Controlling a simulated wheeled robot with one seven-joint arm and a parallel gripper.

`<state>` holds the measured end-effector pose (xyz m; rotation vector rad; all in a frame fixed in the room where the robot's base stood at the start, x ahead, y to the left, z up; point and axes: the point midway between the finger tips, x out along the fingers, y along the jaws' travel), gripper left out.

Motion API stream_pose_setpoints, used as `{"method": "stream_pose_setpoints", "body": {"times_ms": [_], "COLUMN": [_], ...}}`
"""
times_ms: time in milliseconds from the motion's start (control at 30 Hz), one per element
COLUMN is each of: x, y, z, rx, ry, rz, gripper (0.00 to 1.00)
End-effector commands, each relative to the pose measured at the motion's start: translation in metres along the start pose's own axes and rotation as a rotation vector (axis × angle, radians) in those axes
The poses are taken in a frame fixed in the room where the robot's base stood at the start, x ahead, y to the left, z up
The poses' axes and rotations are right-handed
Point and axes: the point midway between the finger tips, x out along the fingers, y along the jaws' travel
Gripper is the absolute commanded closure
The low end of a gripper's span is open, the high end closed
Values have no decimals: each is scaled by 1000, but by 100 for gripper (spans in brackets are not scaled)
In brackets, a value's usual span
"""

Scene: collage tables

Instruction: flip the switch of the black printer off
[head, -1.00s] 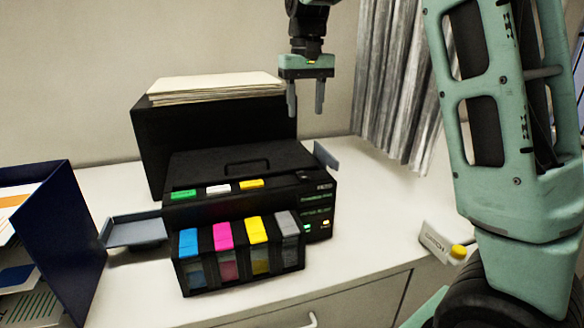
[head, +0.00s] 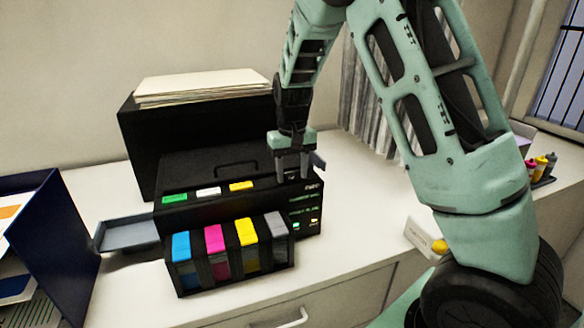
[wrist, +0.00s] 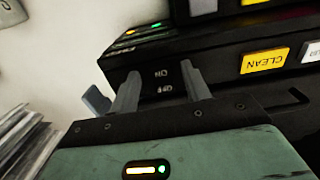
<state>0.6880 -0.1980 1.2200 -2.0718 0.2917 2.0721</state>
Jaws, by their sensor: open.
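The black printer (head: 230,165) stands on the white counter, with coloured ink tanks (head: 228,245) at its front. My gripper (head: 292,172) points down over the right end of the printer's top, its fingers apart and empty. In the wrist view the black printer (wrist: 225,45) fills the upper right. There, ON and OFF labels (wrist: 164,80) show on its top between the two fingers of my gripper (wrist: 160,70). I cannot tell whether the fingertips touch the printer. Small indicator lights (head: 305,223) glow on its front.
A grey-blue flap (wrist: 95,101) sticks out from the printer's side near the fingers. Button caps, one reading CLEAN (wrist: 264,58), lie to the right. A grey tray (head: 128,234) juts out at left beside a blue file holder (head: 60,235). A white box (head: 424,238) lies at right.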

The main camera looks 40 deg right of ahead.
Motion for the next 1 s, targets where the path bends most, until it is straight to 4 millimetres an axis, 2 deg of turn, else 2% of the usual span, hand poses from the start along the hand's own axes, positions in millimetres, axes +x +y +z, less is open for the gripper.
{"method": "stream_pose_setpoints", "body": {"times_ms": [267, 300, 433, 467, 667, 1000], "x": [2, 2, 2, 2, -2, -5], "y": [0, 0, 0, 0, 1, 1], "z": [0, 0, 0, 0, -2, -9], "rx": [1, 1, 1, 1, 2, 1], "ry": [0, 0, 0, 0, -26, -252], "rz": [0, 0, 0, 0, 1, 0], "gripper": [53, 58, 94, 98, 97, 97]}}
